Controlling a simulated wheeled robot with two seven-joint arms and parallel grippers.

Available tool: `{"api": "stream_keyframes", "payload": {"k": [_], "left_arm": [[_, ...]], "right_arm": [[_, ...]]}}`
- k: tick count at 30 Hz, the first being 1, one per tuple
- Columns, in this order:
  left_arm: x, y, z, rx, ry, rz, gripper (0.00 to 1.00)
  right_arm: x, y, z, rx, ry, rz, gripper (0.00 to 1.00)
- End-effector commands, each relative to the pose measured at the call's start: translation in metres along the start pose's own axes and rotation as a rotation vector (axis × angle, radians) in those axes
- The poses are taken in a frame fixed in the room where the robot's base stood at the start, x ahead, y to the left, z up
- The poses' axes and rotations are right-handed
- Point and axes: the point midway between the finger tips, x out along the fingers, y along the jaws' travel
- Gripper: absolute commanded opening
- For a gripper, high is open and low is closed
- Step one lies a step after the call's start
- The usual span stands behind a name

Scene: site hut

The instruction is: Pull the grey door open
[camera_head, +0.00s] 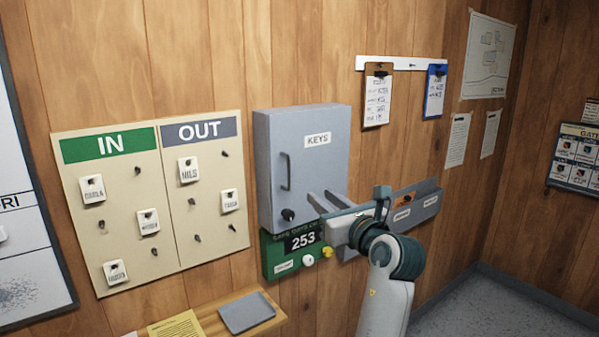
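The grey door (315,165) is the front of a wall-mounted key cabinet with a "KEYS" label; it looks shut. A dark vertical bar handle (286,172) is on its left side, and a black round knob (288,214) is below the handle. The fingers and wrist hide the door's lower right corner.
A green counter sign (275,254) reading 253 is just below the cabinet. A grey wall holder (428,200) is behind my wrist. An IN/OUT board (125,215) hangs left. A wooden shelf (277,318) with a grey tray (247,313) juts out below. Clipboards (377,98) hang upper right.

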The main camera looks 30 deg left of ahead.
Motion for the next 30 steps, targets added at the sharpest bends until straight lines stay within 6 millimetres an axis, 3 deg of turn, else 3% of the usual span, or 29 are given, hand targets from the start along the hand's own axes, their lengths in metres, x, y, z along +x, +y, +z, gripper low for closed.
{"api": "stream_keyframes", "payload": {"k": [14,20,30], "left_arm": [[0.011,-0.001,0.0,0.0,0.001,-0.001,0.26],[0.035,0.0,0.002,0.0,0.0,-0.001,0.26],[0.095,0.0,0.002,0.001,0.001,-0.001,0.26]], "right_arm": [[-0.005,-0.001,-0.001,0.0,0.0,-0.001,0.31],[-0.015,-0.001,-0.002,0.0,0.0,-0.001,0.31],[-0.038,-0.001,-0.003,0.001,-0.001,-0.002,0.31]]}}
